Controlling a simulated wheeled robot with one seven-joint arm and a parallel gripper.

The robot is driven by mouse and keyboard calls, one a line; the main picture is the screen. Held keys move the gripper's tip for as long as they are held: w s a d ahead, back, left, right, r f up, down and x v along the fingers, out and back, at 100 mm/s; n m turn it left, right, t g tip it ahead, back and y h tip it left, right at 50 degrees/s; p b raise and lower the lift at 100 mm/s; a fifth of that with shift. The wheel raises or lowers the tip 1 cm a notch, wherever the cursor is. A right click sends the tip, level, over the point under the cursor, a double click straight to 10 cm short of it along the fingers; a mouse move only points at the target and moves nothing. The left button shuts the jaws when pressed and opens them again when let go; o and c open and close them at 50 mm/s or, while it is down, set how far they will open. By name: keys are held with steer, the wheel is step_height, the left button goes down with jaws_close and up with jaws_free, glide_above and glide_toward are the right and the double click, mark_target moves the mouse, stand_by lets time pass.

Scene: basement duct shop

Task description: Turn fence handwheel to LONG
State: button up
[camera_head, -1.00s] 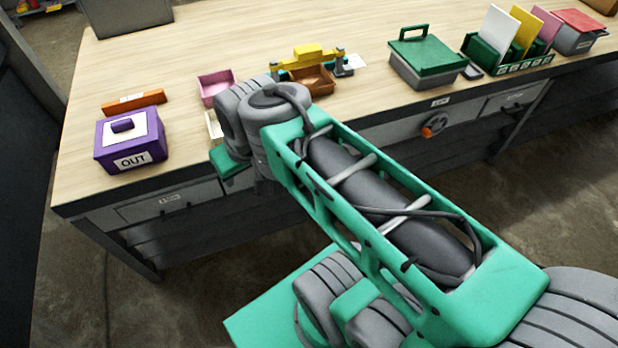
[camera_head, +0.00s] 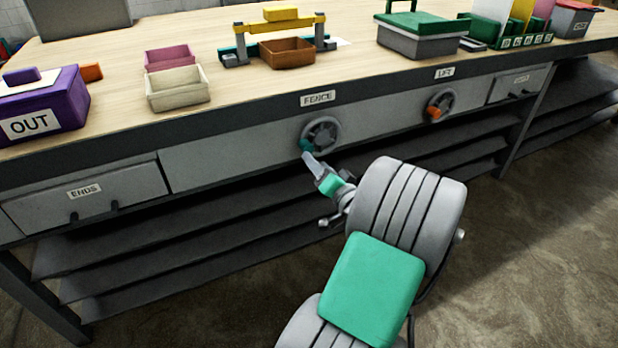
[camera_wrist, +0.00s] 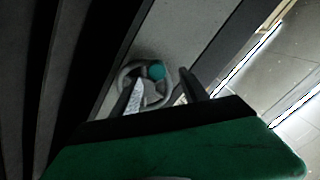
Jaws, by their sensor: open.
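The fence handwheel (camera_head: 320,135) is a grey wheel with a teal knob (camera_head: 306,146) at its lower left. It sits on the bench front under the FENCE label (camera_head: 318,98). My gripper (camera_head: 312,163) is just below the wheel in the head view, its fingertips close to the knob. In the wrist view the handwheel (camera_wrist: 132,98) and its teal knob show beyond my open gripper (camera_wrist: 161,84), whose two fingers lie either side of the knob's direction. I cannot tell whether a finger touches the wheel. No LONG mark can be read.
A second handwheel with an orange knob (camera_head: 434,112) sits to the right under the LIFT label. The ENDS drawer (camera_head: 87,198) is at the left. Bins, the purple OUT box (camera_head: 42,108) and a green-lidded box (camera_head: 420,38) stand on the bench. Dark shelves (camera_head: 200,235) lie below.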

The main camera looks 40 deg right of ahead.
mark_target(309, 150)
steer(key=x, duration=0.5)
steer(key=d+b+x, duration=0.1)
steer(key=x, duration=0.1)
steer(key=shift+w, duration=0.1)
jaws_close()
stand_by(0.4)
stand_by(0.9)
